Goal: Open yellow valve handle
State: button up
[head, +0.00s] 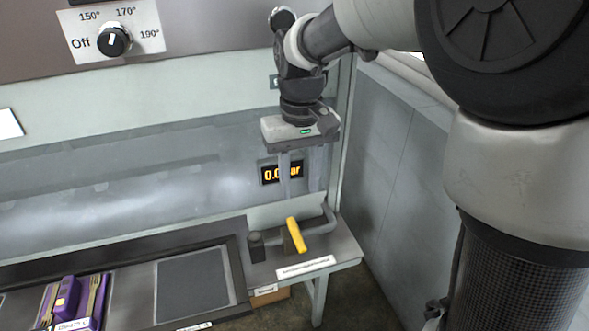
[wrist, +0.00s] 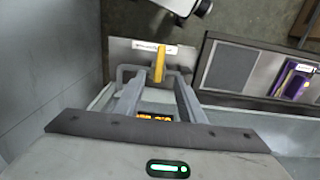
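The yellow valve handle (head: 296,235) is a short bar on a grey pipe fitting on the small side table at the right end of the press. In the wrist view the yellow valve handle (wrist: 160,64) shows beyond the fingertips, near the middle of the gap between them. My gripper (head: 302,188) points down and hangs above and behind the handle, apart from it. In the wrist view my gripper (wrist: 152,84) has its two fingers spread with nothing between them.
A grey pipe (head: 322,222) runs beside the handle. A dark cylinder (head: 256,247) stands left of it. A pressure display (head: 283,171) is on the panel behind my fingers. A purple tray (head: 77,301) lies at the lower left. A grey wall (head: 385,160) bounds the right side.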

aim_at(299, 239)
notch_tip(299, 239, down, 16)
jog(key=shift+s+r+b, duration=0.1)
jog(key=shift+r+b, duration=0.1)
jog(key=shift+b, duration=0.3)
grip_shut()
